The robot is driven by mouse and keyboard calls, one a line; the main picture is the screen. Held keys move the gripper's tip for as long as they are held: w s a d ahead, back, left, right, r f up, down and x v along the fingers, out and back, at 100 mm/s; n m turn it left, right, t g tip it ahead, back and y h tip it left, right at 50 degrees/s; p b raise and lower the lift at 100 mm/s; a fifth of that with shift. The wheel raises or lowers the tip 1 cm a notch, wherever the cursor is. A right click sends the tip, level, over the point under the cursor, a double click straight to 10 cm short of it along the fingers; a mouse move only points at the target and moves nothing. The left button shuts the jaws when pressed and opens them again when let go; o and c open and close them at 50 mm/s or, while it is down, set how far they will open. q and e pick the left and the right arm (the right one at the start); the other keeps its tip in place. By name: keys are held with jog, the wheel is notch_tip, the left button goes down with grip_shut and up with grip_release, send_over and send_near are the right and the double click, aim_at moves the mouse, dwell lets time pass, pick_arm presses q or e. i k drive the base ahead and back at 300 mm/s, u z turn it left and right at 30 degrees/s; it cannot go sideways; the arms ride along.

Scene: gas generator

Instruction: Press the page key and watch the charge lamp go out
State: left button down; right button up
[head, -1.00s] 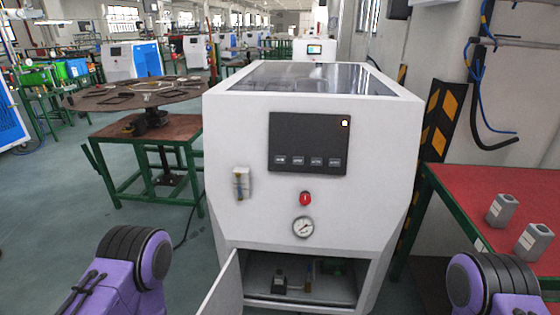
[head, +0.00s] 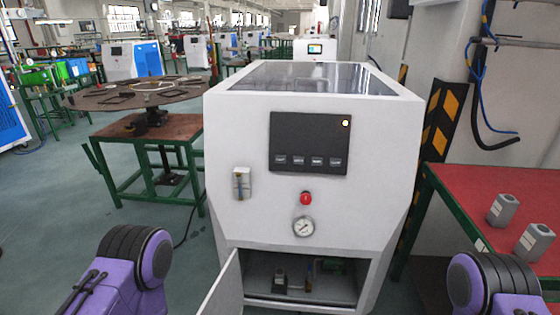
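The white gas generator (head: 260,215) stands in the middle of the head view. Its dark control panel (head: 310,138) has a row of several small grey keys (head: 298,161) along the bottom; their labels are too small to read. My purple arm links show at the lower left and lower right, clear of the machine. Neither gripper is in the picture.
The generator's lower door (head: 224,291) stands open, with small fittings (head: 281,279) inside the compartment. A red-topped table (head: 470,200) at right bears two grey blocks (head: 503,210). A green-framed table (head: 160,135) stands at left. The space before the panel is clear.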

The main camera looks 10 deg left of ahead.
aim_at(279, 159)
jog(key=k, duration=0.65)
jog(key=z, duration=0.7)
jog(key=i, duration=1.15)
jog(key=u, duration=0.25)
